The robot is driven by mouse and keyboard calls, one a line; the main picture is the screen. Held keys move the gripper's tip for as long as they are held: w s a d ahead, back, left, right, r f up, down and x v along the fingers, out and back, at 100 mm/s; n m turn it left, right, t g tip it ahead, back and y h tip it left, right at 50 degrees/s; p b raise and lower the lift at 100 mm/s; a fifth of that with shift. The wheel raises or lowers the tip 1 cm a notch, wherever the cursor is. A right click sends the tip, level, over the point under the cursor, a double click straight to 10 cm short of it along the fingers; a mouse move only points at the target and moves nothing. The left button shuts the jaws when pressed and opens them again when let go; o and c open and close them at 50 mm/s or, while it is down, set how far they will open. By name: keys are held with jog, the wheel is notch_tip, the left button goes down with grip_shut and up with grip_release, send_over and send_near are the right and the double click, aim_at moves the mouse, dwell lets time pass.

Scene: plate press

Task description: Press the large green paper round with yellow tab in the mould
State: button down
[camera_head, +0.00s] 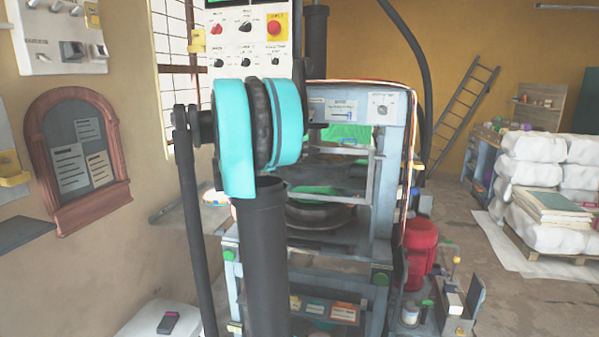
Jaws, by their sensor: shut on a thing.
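The plate press (384,190) is a blue-grey frame in the middle of the head view. Its round dark mould (335,216) sits on the press bed, its left part hidden behind my arm. A flat piece of green (315,190) shows at the mould, probably the green paper round; I see no yellow tab on it. Another bright green patch (350,132) shows higher up behind the press's front panel; I cannot tell what it is. My arm, with cyan bands, stands large in front of the press. My gripper is not visible, apparently hidden behind the arm.
A control panel (235,40) with a red button on yellow hangs above. A red motor-like unit (421,250) stands right of the press. White sacks (540,160) on a pallet stand further right. A white stand (150,325) is low at left. Floor (500,300) at right is partly clear.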

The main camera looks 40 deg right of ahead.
jog(key=shift+r, duration=1.8)
jog(key=c, duration=1.6)
grip_release()
jog(key=shift+a, duration=0.1)
jog(key=w+a, duration=0.1)
jog(key=a, duration=1)
jog(key=shift+a, duration=0.4)
